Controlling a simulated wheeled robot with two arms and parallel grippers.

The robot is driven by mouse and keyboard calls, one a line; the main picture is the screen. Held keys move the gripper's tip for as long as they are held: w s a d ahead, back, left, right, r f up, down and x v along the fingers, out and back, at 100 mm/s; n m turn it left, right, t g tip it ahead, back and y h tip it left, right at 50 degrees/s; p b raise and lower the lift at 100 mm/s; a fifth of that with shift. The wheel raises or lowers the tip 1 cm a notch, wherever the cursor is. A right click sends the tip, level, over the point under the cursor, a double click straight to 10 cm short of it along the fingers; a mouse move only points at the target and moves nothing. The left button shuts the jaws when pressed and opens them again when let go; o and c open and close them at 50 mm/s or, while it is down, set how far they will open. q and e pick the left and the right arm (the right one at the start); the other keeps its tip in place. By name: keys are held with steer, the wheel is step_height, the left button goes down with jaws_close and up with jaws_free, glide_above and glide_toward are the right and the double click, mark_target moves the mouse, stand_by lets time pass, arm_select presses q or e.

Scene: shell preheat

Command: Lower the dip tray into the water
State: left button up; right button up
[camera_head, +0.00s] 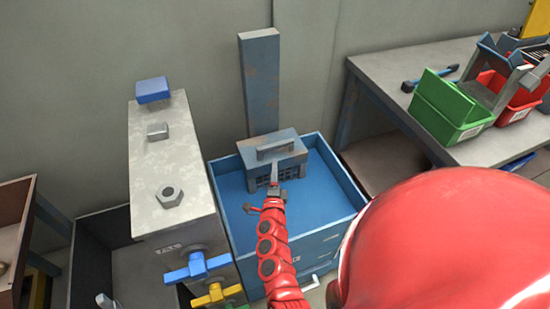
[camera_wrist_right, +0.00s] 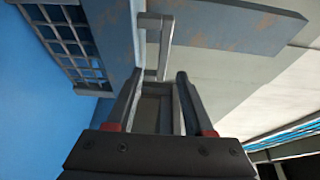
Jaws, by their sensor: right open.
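The grey-blue dip tray (camera_head: 290,152), with grid openings in its front, sits at the back of the blue tank (camera_head: 356,185), above the blue water (camera_head: 315,195). A tall grey post (camera_head: 261,85) stands behind it. My right gripper (camera_head: 274,178) is in front of the tray. In the right wrist view my open right gripper (camera_wrist_right: 160,76) has its two fingers spread, with a thin grey handle-like bar (camera_wrist_right: 165,48) just beyond and between the tips. I cannot tell if they touch it. The tray's grid (camera_wrist_right: 70,42) shows at upper left. My left gripper is not in view.
A grey cabinet (camera_head: 160,205) with blue (camera_head: 198,266) and yellow (camera_head: 217,294) valve handles stands left of the tank. A workbench (camera_head: 390,68) with green (camera_head: 447,108) and red (camera_head: 510,110) bins is at right. A wall is close behind.

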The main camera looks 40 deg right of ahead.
steer(key=shift+v, duration=1.7)
steer(key=shift+w, duration=0.1)
